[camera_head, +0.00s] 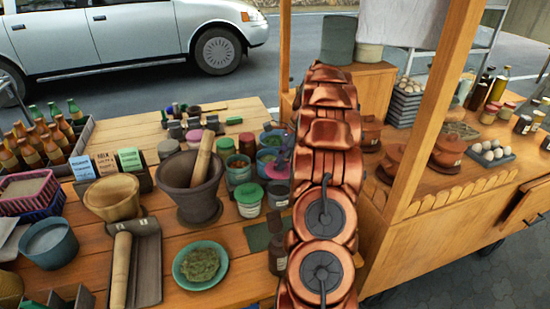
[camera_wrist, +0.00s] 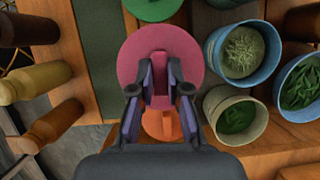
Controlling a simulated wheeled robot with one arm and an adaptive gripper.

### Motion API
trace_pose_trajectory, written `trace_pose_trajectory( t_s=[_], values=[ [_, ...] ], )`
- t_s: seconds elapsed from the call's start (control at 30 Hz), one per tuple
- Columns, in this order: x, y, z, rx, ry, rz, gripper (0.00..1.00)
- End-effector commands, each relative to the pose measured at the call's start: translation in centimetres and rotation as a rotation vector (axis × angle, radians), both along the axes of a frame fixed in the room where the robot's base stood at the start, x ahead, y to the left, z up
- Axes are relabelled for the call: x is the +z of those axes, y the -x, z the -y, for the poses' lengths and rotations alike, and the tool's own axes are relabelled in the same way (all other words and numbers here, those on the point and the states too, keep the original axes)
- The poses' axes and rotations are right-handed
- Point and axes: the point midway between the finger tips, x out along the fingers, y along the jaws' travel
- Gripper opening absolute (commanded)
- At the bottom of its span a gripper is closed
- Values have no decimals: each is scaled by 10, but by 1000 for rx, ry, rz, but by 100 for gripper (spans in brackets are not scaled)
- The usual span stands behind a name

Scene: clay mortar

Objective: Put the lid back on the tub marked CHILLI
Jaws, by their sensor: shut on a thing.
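My gripper (camera_wrist: 160,92) is shut on a round pink lid (camera_wrist: 130,62), gripping it near its middle; the part between the fingers is mostly covered. In the head view, my copper arm hides most of the gripper, and a bit of purple-pink shows at its left edge. An orange piece (camera_wrist: 162,124) shows below the lid in the wrist view, partly hidden by the fingers. I cannot read the word CHILLI on any tub, so I cannot tell which tub it is.
Open tubs with green contents, a blue one (camera_wrist: 243,52) and a pale one (camera_wrist: 236,116), stand close right of the lid. A green lid (camera_wrist: 152,8) is above it. A stone mortar (camera_head: 190,190) and a teal plate (camera_head: 200,264) stand left of my arm.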

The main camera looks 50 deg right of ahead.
Motion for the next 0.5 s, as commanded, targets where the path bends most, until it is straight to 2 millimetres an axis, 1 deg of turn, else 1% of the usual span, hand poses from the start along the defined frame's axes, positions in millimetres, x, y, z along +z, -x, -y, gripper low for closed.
trace_pose_trajectory(
  t_s=[0.27,0.5],
  values=[
    [-15,0,0,-1,-2,-1,0],
    [-34,0,0,2,-1,-1,0]
  ],
)
